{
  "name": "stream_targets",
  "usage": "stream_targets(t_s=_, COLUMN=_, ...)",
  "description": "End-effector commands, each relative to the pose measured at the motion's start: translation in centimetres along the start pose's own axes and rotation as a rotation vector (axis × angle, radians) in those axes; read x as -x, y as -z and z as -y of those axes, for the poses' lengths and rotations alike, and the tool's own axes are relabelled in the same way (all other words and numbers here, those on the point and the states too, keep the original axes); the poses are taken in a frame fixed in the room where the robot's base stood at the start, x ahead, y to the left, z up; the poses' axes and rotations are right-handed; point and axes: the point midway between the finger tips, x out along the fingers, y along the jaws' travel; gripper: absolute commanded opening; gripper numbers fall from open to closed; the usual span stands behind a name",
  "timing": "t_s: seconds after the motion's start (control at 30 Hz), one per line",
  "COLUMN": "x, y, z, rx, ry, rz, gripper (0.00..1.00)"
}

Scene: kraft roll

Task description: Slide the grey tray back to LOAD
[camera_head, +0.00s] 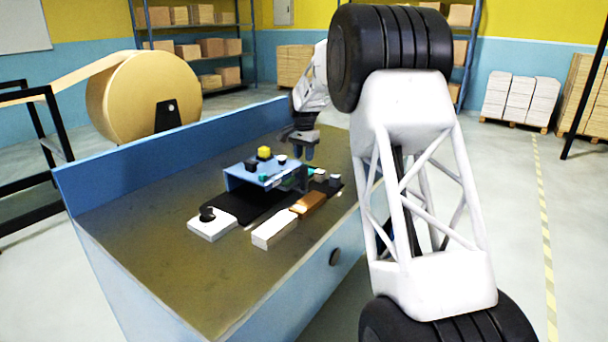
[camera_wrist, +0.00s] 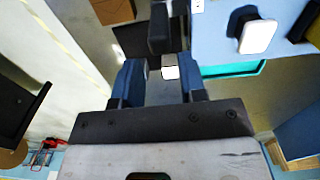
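My gripper (camera_head: 304,150) hangs over the right end of the blue bridge (camera_head: 262,176) on the bench. In the wrist view, my gripper (camera_wrist: 160,82) is open, its two blue fingers apart. A small white block (camera_wrist: 170,72) shows between them, seemingly below and not held; a dark upright piece (camera_wrist: 158,30) stands just beyond. No tray is clearly identifiable as the grey one. A pale plate with a black knob (camera_head: 206,222) sits at the left end of the black strip (camera_head: 240,206), which runs under the bridge. No LOAD label is readable.
The bridge carries small pieces, including a yellow one (camera_head: 264,153). A white bar (camera_head: 273,229) and a copper-coloured block (camera_head: 308,204) lie in front of the strip. Two small white-topped pieces (camera_head: 327,178) stand right of the bridge. A blue wall (camera_head: 160,155) backs the bench. The front-left bench is clear.

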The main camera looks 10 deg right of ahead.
Motion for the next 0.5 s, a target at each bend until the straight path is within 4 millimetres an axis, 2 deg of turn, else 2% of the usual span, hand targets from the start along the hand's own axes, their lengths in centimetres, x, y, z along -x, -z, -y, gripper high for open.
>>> stream_targets(t_s=0.27, x=-0.5, y=0.0, z=0.0, rx=0.000, ry=0.000, rz=0.000, gripper=0.38)
stream_targets(t_s=0.5, x=-2.6, y=-0.1, z=-0.1, rx=0.000, ry=-0.002, rz=0.002, gripper=0.38)
